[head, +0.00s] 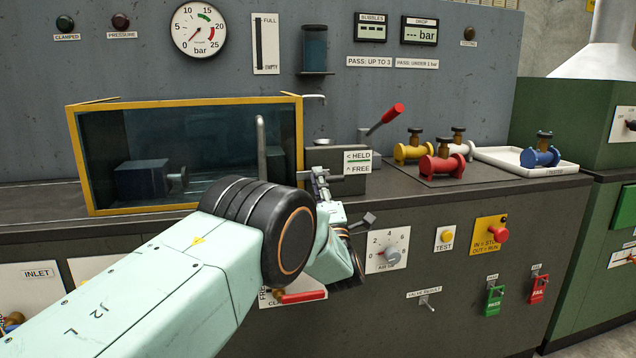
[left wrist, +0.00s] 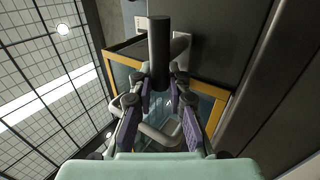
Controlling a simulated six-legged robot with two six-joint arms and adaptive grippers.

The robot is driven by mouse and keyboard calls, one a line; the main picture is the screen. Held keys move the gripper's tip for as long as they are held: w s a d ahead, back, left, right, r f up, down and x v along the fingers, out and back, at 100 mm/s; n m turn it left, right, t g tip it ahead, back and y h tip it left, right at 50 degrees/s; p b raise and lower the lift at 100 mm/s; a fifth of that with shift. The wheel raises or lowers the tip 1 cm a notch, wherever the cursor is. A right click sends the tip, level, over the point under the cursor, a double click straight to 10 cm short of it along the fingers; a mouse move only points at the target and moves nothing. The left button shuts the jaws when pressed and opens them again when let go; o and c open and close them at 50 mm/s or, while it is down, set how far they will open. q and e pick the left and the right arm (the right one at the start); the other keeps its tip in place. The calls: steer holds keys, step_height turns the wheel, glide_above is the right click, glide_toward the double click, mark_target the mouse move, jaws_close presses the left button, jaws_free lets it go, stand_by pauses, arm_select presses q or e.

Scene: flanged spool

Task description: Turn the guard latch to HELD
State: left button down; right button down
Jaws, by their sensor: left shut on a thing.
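The guard latch's label plate (head: 357,162), marked HELD and FREE, is on a grey block right of the yellow-framed clear guard (head: 80,160). My left gripper (head: 319,178) is just left of and below the plate. In the left wrist view my left gripper (left wrist: 160,88) is shut on a dark round bar (left wrist: 159,45), which I take to be the guard latch's handle. In the head view the gripper hides most of the latch, so I cannot tell which mark it points to. My right gripper is not in view.
A red-handled lever (head: 385,120) rises behind the plate. Red (head: 443,165), yellow (head: 412,152) and blue (head: 540,157) spools stand to the right, the blue one on a white tray (head: 495,155). Knobs and buttons, including a red stop button (head: 497,234), line the front panel.

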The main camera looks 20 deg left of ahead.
arm_select(q)
steer(key=c, duration=1.6)
jaws_free()
steer(key=shift+o, duration=0.2)
steer(key=shift+s+d+f, duration=0.1)
steer(key=v, duration=1.2)
